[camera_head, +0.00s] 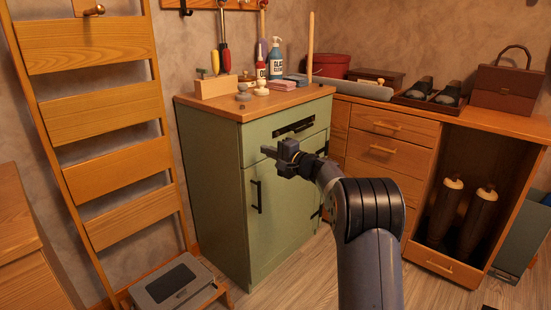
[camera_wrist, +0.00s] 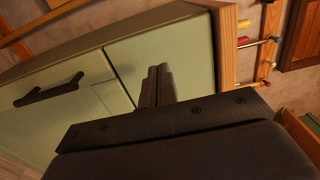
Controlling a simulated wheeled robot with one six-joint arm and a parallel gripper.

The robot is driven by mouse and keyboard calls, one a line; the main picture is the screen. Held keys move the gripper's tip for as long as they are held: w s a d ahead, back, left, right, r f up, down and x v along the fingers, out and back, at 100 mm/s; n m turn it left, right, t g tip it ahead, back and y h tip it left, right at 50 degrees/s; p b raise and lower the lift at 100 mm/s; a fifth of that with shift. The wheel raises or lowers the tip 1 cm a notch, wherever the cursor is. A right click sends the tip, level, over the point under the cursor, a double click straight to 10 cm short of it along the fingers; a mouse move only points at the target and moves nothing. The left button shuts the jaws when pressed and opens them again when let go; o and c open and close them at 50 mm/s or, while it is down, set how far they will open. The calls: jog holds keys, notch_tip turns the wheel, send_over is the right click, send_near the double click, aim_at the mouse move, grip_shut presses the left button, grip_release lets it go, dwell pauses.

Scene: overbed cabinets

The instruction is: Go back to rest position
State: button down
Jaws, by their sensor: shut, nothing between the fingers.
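My gripper (camera_head: 272,152) is in front of the green cabinet (camera_head: 212,165), level with its upper part, in the head view. Its fingers are shut with nothing between them. In the wrist view the two fingers of my gripper (camera_wrist: 157,87) lie side by side against the green cabinet (camera_wrist: 165,52). The cabinet has a drawer with a dark handle (camera_head: 294,127) and a door with a dark vertical handle (camera_head: 257,196). One dark handle (camera_wrist: 48,89) shows in the wrist view. The door and drawer look closed.
Bottles (camera_head: 276,60), a wooden block (camera_head: 215,86) and small items stand on the cabinet top. A wooden desk (camera_head: 391,131) with shoes (camera_head: 420,88) and a brown bag (camera_head: 503,88) is at right. A ladder-like rack (camera_head: 105,108) and a grey step (camera_head: 172,284) are at left. Some floor is clear.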

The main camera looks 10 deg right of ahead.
jog(key=p+v, duration=0.1)
jog(key=v, duration=0.8)
jog(key=shift+w, duration=0.15)
